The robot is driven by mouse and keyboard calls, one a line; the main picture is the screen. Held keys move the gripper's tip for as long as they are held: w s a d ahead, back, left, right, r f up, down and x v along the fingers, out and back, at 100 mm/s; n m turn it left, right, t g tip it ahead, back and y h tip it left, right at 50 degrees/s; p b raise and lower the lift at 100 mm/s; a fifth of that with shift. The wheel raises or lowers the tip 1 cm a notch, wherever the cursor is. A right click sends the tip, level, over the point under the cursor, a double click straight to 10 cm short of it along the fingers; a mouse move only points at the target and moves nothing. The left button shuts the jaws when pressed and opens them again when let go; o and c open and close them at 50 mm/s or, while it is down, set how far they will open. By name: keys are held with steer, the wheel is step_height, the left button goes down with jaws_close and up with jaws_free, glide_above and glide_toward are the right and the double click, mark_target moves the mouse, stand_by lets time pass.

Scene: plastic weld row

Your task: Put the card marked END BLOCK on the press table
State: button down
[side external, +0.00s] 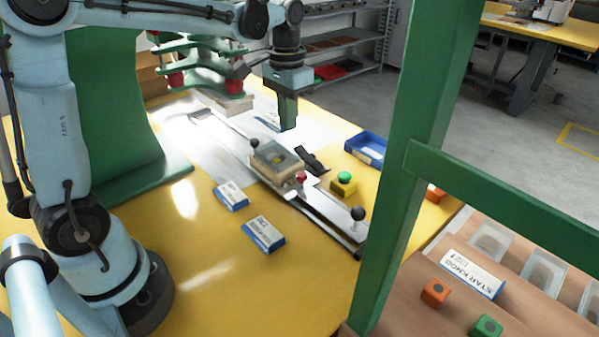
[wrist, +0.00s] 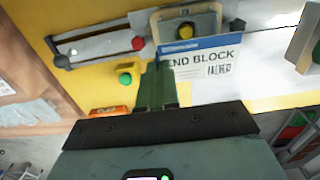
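The END BLOCK card (wrist: 212,62) is white with a blue edge, and its lettering reads upright in the wrist view. Its left end is partly covered by my gripper (wrist: 158,66), whose green fingers sit close together. In the side view my gripper (side external: 288,128) points down over the far part of the press table, with a blue-edged card (side external: 266,120) just left of and behind its fingertips. I cannot tell whether the fingers touch the card, or whether they are shut. The press table is the clamp fixture (side external: 262,166) on the rail; it also shows in the wrist view (wrist: 210,22).
Two more cards (side external: 231,195) (side external: 263,235) lie on the yellow table (side external: 215,285). A green-button box (side external: 344,187) and blue tray (side external: 362,150) stand right of the fixture. A green post (side external: 400,150) rises in front. A STAR KNOB card (side external: 472,273) lies on the wooden rack.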

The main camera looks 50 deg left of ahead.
steer(key=d, duration=0.1)
steer(key=n, duration=1.8)
glide_above(336, 272)
step_height(336, 272, down, 5)
steer(key=shift+f, duration=4.75)
steer(key=shift+f, duration=0.1)
steer(key=c, duration=1.8)
jaws_free()
steer(key=o, duration=0.4)
